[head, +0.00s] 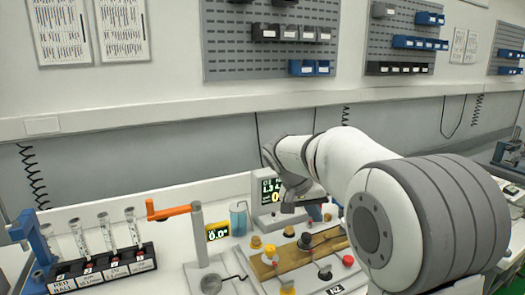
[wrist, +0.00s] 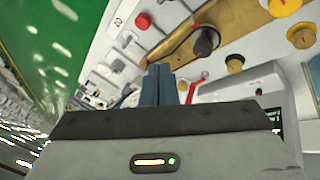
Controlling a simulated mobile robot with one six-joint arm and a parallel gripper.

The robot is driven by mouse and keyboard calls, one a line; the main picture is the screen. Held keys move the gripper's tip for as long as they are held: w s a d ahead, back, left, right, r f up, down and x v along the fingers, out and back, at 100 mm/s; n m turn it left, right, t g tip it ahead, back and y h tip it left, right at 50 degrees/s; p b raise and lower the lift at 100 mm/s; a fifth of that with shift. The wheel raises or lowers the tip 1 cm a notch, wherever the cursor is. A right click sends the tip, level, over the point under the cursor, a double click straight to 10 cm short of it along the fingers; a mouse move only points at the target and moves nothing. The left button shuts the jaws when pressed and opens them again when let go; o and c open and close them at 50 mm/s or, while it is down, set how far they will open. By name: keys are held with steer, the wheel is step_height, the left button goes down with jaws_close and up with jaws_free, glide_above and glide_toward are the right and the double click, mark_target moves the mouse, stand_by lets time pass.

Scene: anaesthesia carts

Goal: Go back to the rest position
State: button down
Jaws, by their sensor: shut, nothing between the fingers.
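My gripper shows in the wrist view (wrist: 161,78) with its two blue-grey fingers together and nothing between them. In the head view my white arm reaches in from the right, and its dark end is raised over the bench, in front of a small display unit (head: 266,192). The fingertips are hard to make out there. The plate also shows in the wrist view (wrist: 228,14), apart from the fingers.
A clear blue-tinted cup (head: 238,218) stands close to the display. A red knob (head: 348,260) sits near my arm. Pegboards with bins hang behind.

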steer(key=s+f+n+y+p, duration=0.1)
steer(key=s+f+y+p, duration=0.1)
steer(key=s, duration=1.1)
steer(key=s+d+f+n+y+p, duration=0.1)
steer(key=s+n+y, duration=0.1)
steer(key=s, duration=1.1)
steer(key=shift+s+d+f+n+y+p, duration=0.3)
steer(key=shift+s+f+y+p, duration=0.1)
steer(key=shift+y, duration=0.3)
